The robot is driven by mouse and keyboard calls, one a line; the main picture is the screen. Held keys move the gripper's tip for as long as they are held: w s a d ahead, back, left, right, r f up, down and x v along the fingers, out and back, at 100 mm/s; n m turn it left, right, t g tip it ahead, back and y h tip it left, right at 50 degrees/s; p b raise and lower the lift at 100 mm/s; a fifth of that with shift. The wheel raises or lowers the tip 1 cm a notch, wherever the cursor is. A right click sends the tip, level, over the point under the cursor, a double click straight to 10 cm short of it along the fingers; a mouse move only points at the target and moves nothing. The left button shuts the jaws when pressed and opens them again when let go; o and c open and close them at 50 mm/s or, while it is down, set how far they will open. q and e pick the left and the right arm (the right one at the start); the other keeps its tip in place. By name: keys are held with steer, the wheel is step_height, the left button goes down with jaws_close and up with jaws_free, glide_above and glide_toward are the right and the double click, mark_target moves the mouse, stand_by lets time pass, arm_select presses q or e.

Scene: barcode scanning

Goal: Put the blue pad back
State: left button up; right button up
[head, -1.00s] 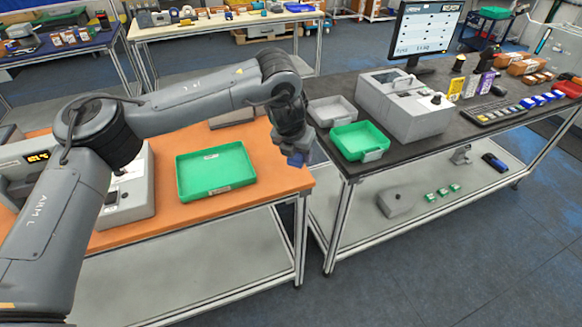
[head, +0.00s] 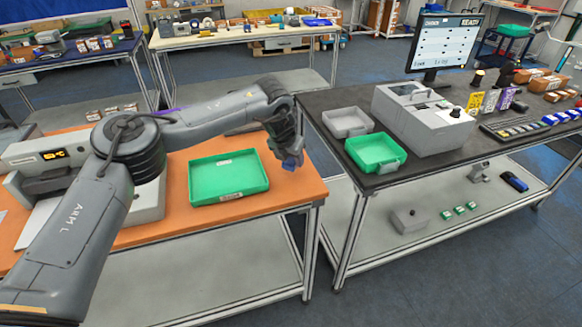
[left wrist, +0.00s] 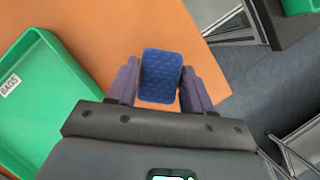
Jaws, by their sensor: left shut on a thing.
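The blue pad (left wrist: 160,76) is a small rounded block with a textured face, between the two fingers of my left gripper (left wrist: 158,88) in the left wrist view. The gripper is shut on it and holds it over the right part of the orange table (left wrist: 115,30). In the head view the left gripper (head: 291,162) points down, with the blue pad partly hidden at its tips. A green tray (head: 228,178) labelled BAGS lies on the orange table, to the left of the gripper. My right gripper is not in view.
A dark bench (head: 365,178) stands to the right across a gap, with a green bin (head: 375,152), a grey bin (head: 347,122) and a grey machine (head: 420,118). A grey device with a lit display (head: 55,155) stands at the table's left. The orange table's right front corner is clear.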

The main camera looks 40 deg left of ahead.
mark_target(289, 162)
arm_select(q)
step_height(289, 162, down, 4)
steer(key=shift+r+b, duration=0.25)
steer(key=shift+b, duration=0.15)
steer(key=o, duration=1)
